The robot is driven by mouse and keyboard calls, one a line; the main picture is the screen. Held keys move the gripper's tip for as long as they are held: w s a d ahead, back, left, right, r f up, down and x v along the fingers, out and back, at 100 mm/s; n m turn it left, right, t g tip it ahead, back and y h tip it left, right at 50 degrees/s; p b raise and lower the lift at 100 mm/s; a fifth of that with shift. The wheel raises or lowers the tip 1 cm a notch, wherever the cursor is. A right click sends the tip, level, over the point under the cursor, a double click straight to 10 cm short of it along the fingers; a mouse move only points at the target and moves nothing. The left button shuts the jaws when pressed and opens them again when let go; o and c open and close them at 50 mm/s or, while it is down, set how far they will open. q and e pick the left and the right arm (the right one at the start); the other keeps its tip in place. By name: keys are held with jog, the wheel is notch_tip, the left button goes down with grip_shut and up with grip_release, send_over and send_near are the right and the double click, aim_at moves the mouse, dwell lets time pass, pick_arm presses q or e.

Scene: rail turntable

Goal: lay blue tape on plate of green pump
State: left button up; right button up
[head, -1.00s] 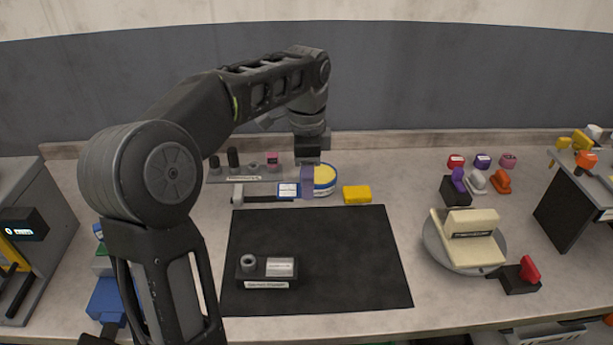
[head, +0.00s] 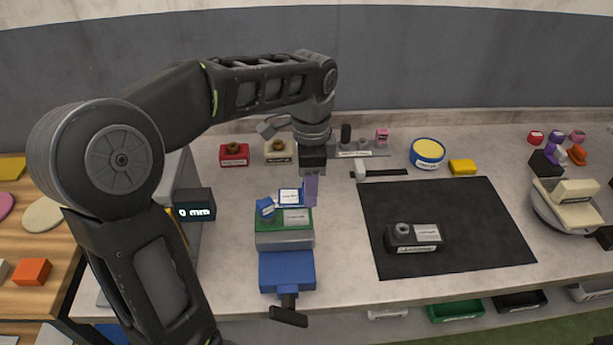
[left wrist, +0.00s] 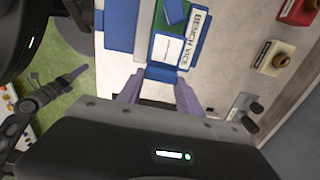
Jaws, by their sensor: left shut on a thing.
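My left gripper (head: 309,188), with purple fingers, is shut on the blue tape (head: 289,197), a small blue-edged piece with a white face. The tape's blue end also shows between the fingertips in the left wrist view (left wrist: 160,74). The green pump (head: 268,225) sits on the bench vice (head: 287,271), with a blue port at its left and a pale plate (head: 297,216) on its top. The tape is at the back of the pump, close to the plate; I cannot tell whether they touch. My right gripper (left wrist: 77,74) shows small in the left wrist view, its opening unclear.
A black pump (head: 402,238) stands on the dark mat (head: 470,230) at right. Red (head: 233,154) and beige (head: 277,150) blocks stand behind the vice. A display device (head: 194,205) is close at left. The bench between vice and mat is clear.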

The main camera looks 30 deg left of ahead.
aim_at(311, 217)
pick_arm(q)
jog(key=shift+w, duration=0.15)
dwell(0.3)
jog(key=shift+f+b, duration=2.15)
jog(key=shift+f, duration=1.1)
jog(key=shift+f, duration=0.25)
jog(key=o, duration=1.4)
